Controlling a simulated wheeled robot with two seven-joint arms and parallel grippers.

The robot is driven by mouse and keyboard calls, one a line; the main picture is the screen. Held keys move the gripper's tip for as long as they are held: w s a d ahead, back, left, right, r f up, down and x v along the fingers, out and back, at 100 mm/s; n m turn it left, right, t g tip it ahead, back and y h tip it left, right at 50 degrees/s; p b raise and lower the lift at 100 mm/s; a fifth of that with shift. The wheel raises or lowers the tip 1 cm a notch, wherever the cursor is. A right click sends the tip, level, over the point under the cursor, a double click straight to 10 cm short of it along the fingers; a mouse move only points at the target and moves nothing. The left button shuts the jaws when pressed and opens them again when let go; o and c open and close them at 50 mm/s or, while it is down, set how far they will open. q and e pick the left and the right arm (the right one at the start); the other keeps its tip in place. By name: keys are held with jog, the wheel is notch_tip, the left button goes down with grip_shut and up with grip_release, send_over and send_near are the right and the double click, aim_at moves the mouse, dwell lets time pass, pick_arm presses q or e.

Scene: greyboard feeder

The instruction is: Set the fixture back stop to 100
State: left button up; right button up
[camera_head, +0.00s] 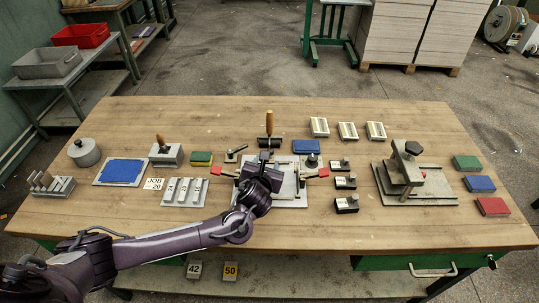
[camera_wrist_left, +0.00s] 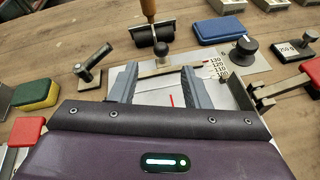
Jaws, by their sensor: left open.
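The fixture (camera_head: 289,191) is a pale plate in the middle of the bench, mostly covered by my left arm. In the left wrist view its back stop (camera_wrist_left: 182,66) is a light bar across the plate with a dark round knob (camera_wrist_left: 162,57). The scale (camera_wrist_left: 216,70) at its right end shows 130, 120, 110 and 100 downward. The bar's end lies near the upper numbers; the exact reading is too small to tell. My left gripper (camera_head: 266,163) is above the fixture, fingers open (camera_wrist_left: 160,88) and empty, pointing toward the bar from the front. My right gripper is not in view.
Red-handled clamps (camera_head: 216,170) (camera_head: 323,172) flank the fixture. Behind it stand a wooden-handled roller (camera_head: 269,125) and a blue box (camera_head: 306,146). A black knob (camera_wrist_left: 243,50) is close right of the scale. Labelled blocks (camera_head: 346,203) stand to the right. The front bench edge is mostly clear.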

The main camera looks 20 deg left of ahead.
aim_at(270, 163)
pick_arm(q)
jog(key=shift+x, duration=3.55)
jog(key=shift+d, duration=0.1)
grip_shut()
